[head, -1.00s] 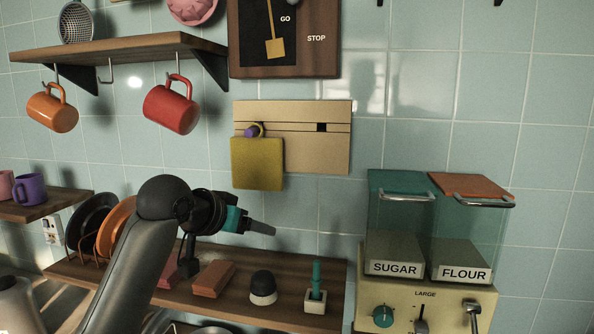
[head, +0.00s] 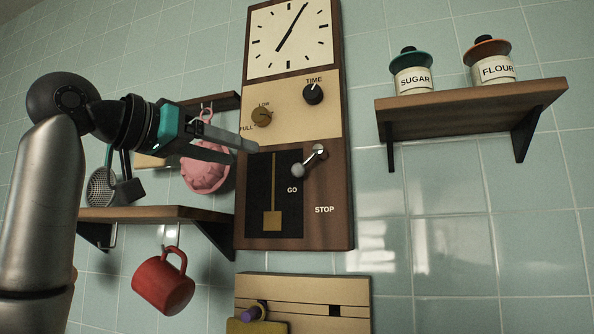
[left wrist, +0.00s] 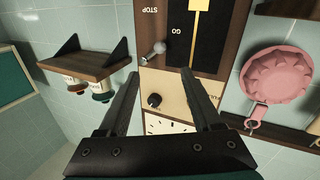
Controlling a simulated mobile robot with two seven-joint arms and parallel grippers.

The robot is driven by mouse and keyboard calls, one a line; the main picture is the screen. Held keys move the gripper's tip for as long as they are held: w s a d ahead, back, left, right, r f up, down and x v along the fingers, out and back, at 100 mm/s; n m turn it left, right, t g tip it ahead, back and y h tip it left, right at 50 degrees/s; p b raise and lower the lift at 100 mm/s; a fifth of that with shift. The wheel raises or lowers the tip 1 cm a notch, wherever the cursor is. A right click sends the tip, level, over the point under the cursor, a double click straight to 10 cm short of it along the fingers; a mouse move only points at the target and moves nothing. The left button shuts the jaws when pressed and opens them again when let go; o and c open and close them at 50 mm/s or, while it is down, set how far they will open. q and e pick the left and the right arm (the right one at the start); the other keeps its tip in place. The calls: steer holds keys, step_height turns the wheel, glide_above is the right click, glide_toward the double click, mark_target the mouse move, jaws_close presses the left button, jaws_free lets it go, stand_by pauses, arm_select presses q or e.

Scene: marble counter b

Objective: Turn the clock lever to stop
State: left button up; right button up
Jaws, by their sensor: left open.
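The wall clock (head: 293,60) has a white dial at the top and a dark pendulum window below. Its metal lever (head: 310,160) has a rounded knob and sits right of the window, above the GO label (head: 292,190); the STOP label (head: 324,209) is lower right. The lever (left wrist: 155,51) also shows in the left wrist view, between and beyond the fingers. My left gripper (head: 245,148) is open and empty, left of the lever in the head view and apart from it. My right gripper is not in view.
A shelf with sugar and flour jars (head: 472,108) is to the right. A red mug (head: 164,281) hangs below the left shelf.

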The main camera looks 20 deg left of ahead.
mark_target(294, 169)
arm_select(q)
steer(key=p+x, duration=0.5)
steer(key=x, duration=0.8)
steer(key=shift+w+d, duration=0.2)
steer(key=shift+w, duration=0.2)
steer(key=shift+w+d, duration=0.2)
steer(key=shift+w, duration=0.25)
jaws_close()
